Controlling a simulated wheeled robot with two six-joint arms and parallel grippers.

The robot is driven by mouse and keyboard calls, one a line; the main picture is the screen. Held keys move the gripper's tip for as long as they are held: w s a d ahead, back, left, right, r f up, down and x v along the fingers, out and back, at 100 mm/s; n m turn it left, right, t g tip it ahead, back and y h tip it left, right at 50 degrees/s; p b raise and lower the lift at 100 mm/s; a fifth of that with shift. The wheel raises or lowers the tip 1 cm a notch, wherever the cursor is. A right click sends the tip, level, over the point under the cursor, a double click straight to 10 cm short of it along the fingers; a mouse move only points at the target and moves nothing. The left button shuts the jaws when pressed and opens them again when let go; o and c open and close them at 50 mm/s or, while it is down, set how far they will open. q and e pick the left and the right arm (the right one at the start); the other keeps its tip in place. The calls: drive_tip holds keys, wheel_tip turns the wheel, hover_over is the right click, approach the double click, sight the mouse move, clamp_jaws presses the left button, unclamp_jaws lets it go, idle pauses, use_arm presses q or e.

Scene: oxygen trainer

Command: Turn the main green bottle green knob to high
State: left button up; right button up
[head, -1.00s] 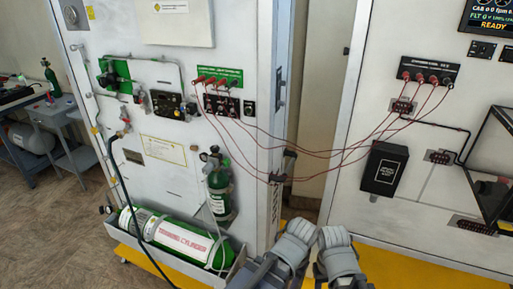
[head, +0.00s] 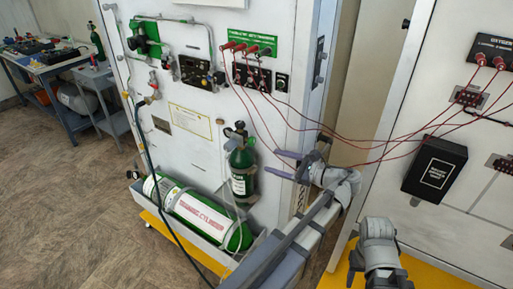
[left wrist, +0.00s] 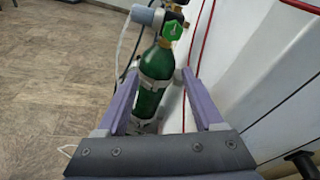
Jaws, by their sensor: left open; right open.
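An upright green bottle (head: 242,170) stands against the white panel in the head view. It also shows in the left wrist view (left wrist: 155,75), with a green knob (left wrist: 172,30) and a grey fitting on top. My left gripper (head: 270,162) is open and empty, just right of the bottle in the head view. In the left wrist view its two purple fingers (left wrist: 162,73) frame the bottle's upper body, with the knob beyond and above the tips. Contact cannot be told. The knob's setting is not readable. Of my right arm only grey links show; its gripper is out of view.
A large green and white training cylinder (head: 195,212) lies in a low tray. Red cables (head: 350,145) hang between the panels, above and beside my left gripper. A black box (head: 435,170) is on the right panel. A dark hose (head: 150,170) runs down at left.

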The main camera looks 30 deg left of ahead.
sight(254, 142)
use_arm(q)
drive_tip(key=shift+m+y, duration=0.7)
drive_tip(key=shift+y, duration=0.2)
drive_tip(key=shift+w+a+r, duration=0.25)
drive_tip(key=shift+a+r, duration=0.25)
drive_tip(key=shift+a, duration=0.95)
drive_tip(key=shift+w+a+r, duration=0.3)
drive_tip(key=shift+a+r, duration=0.25)
drive_tip(key=shift+a, duration=0.85)
drive_tip(key=shift+w+a+r, duration=0.25)
drive_tip(key=shift+a+r, duration=0.25)
drive_tip(key=shift+a, duration=0.95)
clamp_jaws()
